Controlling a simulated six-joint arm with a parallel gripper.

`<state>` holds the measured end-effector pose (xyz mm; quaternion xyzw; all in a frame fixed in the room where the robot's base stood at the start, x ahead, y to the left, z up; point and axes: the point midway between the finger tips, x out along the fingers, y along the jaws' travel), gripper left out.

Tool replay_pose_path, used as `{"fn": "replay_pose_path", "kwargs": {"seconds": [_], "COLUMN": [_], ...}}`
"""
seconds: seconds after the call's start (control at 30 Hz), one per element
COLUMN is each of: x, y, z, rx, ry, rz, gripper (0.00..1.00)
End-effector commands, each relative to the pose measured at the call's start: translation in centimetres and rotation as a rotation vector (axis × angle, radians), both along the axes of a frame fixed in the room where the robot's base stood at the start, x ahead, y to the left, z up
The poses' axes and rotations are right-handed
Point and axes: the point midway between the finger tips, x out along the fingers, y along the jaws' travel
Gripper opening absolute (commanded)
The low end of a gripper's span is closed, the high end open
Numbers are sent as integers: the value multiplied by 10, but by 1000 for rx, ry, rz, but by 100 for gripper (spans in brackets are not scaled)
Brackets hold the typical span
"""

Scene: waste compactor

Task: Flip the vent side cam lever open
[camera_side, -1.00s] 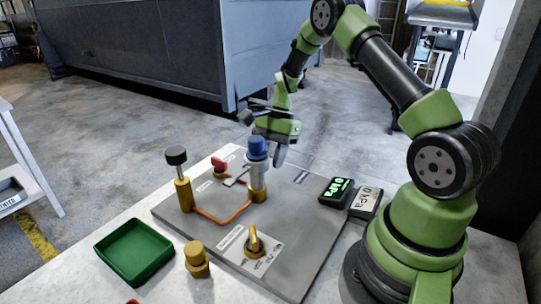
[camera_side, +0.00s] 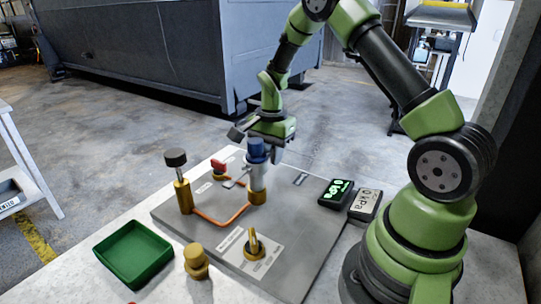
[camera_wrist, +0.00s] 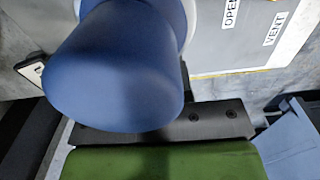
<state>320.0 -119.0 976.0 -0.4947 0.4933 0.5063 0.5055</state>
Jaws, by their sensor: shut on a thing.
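A blue-capped coupling (camera_side: 257,152) with a pale body stands upright on a brass fitting on the grey panel. Its blue cap (camera_wrist: 120,65) fills much of the wrist view. A flat grey lever (camera_side: 234,183) reaches out to the left of the coupling's body; which cam lever it is, I cannot tell. My gripper (camera_side: 258,142) is at the top of the coupling, with a finger showing just right of the cap. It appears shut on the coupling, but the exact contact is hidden. OPEN and VENT labels (camera_wrist: 270,25) show beside the cap in the wrist view.
A red-handled valve (camera_side: 219,167), a dark-knobbed brass post (camera_side: 177,170) and an orange line (camera_side: 222,221) stand left of the coupling. A brass selector (camera_side: 254,244) is in front. A green tray (camera_side: 134,252) and brass plug (camera_side: 196,260) lie left.

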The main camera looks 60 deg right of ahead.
Motion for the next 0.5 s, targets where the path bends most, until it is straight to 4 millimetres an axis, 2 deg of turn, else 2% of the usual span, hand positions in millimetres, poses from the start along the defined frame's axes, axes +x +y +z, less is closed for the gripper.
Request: {"fn": "replay_pose_path", "kwargs": {"seconds": [0.2,0.5], "x": [0,0], "y": [0,-1], "z": [4,6], "rx": [-113,-178], "ry": [-2,-2], "rz": [3,-1], "gripper": [0,0]}}
